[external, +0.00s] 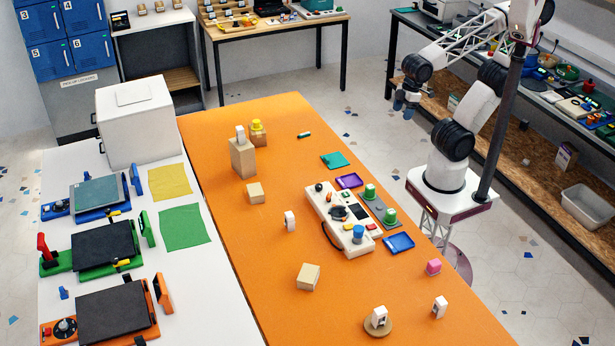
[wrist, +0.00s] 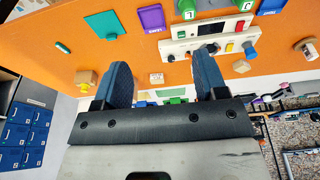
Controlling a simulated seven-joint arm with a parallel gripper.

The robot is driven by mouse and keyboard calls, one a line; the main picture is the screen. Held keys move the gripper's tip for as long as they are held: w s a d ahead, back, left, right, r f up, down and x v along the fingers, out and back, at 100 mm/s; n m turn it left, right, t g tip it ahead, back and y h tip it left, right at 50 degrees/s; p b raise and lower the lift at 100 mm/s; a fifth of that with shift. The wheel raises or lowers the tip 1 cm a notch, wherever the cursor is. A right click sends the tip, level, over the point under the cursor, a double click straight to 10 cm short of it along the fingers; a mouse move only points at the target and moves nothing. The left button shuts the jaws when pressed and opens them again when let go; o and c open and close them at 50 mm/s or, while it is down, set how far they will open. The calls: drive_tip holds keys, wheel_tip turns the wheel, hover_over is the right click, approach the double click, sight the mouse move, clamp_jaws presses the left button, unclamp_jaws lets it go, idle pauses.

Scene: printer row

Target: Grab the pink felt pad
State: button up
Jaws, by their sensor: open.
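My gripper (external: 405,103) is high up beyond the table's right edge, well apart from the pad. In the wrist view my gripper (wrist: 162,80) has its two blue-grey fingers spread wide, with nothing held between them.
A control box (external: 342,218) stands mid-table, with green buttons on a grey plate, a purple tray (external: 349,181) and a blue tray (external: 399,243) beside it. A white block (external: 440,307) stands near the pad. Wooden blocks are scattered about. Orange surface around the pad is mostly clear.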

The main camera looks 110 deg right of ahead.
drive_tip(key=w+a+f+n+t+y, duration=0.1)
drive_tip(key=w+a+f, duration=0.2)
drive_tip(key=w+a, duration=0.35)
drive_tip(key=w+a+f+t+y, duration=0.1)
drive_tip(key=w+a+f+y, duration=0.15)
drive_tip(key=w+a, duration=0.35)
drive_tip(key=t, duration=0.4)
hover_over(436, 261)
drive_tip(key=w+d, duration=0.1)
drive_tip(key=d, duration=0.9)
wheel_tip(436, 261, down, 16)
drive_tip(key=f, duration=0.1)
drive_tip(key=a, duration=0.2)
drive_tip(key=s+a+f+t+h, duration=0.1)
drive_tip(key=a, duration=0.1)
drive_tip(key=s+a+t, duration=0.1)
drive_tip(key=shift+a+f+m, duration=0.3)
drive_tip(key=shift+a+f, duration=0.1)
drive_tip(key=s+a+t, duration=0.1)
drive_tip(key=s+a+f+h, duration=0.1)
drive_tip(key=s, duration=0.1)
drive_tip(key=s+a+t+h, duration=0.1)
drive_tip(key=shift+s+a+f+t, duration=0.2)
drive_tip(key=shift+a+f+t, duration=0.1)
drive_tip(key=shift+f, duration=0.05)
drive_tip(key=shift+s+a+f+t+h, duration=0.15)
drive_tip(key=shift+s+a+t+h, duration=0.15)
drive_tip(key=shift+s, duration=0.4)
drive_tip(key=shift+w, duration=0.1)
drive_tip(key=shift+x, duration=1.2)
